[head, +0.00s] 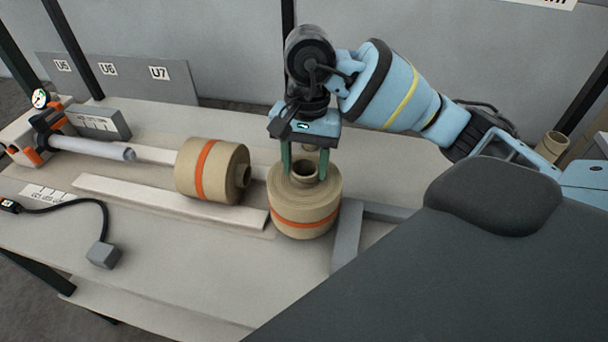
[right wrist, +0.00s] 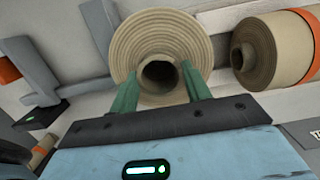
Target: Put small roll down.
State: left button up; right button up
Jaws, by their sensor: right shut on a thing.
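A small kraft-brown roll (head: 304,211) with an orange band stands upright, its core facing up, near the middle of the bench in the head view. My right gripper (head: 305,168) reaches down from above and is shut on the roll's core, with green fingers either side of it. In the right wrist view the roll's wound end (right wrist: 140,55) and dark core hole show between the green fingers (right wrist: 158,92). Whether the roll's underside touches the surface is hidden. My left gripper is not in view.
Another orange-banded roll (head: 212,170) lies on its side just left, near a pale shaft (head: 90,148). A white rail (head: 165,199) runs in front of it. Grey bars (head: 347,236) lie right of the held roll.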

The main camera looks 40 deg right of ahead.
jog(key=shift+f, duration=2)
jog(key=o, duration=1.1)
jog(key=r, duration=0.8)
jog(key=d+r, duration=0.1)
jog(key=r, duration=0.3)
jog(key=shift+w+r+p, duration=0.1)
jog(key=shift+w+p, duration=0.2)
jog(key=shift+w, duration=0.1)
jog(key=shift+o, duration=0.3)
